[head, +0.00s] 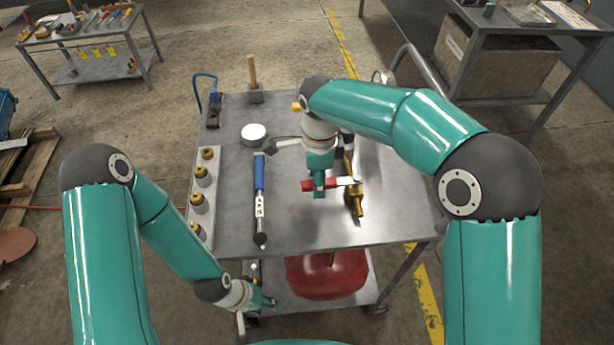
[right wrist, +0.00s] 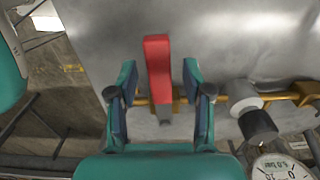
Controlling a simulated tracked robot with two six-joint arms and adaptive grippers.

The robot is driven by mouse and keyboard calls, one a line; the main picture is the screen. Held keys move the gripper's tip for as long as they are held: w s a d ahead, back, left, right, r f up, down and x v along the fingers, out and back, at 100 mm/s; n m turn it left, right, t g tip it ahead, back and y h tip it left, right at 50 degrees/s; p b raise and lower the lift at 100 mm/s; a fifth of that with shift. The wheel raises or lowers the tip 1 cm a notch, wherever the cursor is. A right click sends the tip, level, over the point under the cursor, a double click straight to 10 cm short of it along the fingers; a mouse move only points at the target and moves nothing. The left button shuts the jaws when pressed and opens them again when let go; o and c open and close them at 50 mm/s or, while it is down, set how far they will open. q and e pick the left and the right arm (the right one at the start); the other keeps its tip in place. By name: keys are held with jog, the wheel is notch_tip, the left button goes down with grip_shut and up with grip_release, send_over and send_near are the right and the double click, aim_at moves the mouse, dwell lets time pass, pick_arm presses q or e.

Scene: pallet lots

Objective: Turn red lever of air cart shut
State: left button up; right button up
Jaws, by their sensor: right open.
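In the right wrist view the red lever (right wrist: 157,70) lies crosswise to the brass pipe (right wrist: 283,96). My right gripper (right wrist: 159,72) is open, with one finger on each side of the lever and a visible gap to both. It also shows in the head view (head: 319,188), over the lever. My left gripper (head: 268,303) is low at the cart's near edge; its fingers are too small to judge.
On the cart are a blue-handled tool (head: 260,185), a white round tin (head: 254,133), a rack of brass fittings (head: 197,200) and a wooden-handled tool (head: 253,75). A red tank (head: 327,276) is below. A pressure gauge (right wrist: 280,168) is near my right gripper.

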notch_tip(320, 180, up, 12)
dwell(0.6)
jog(key=shift+f, duration=0.15)
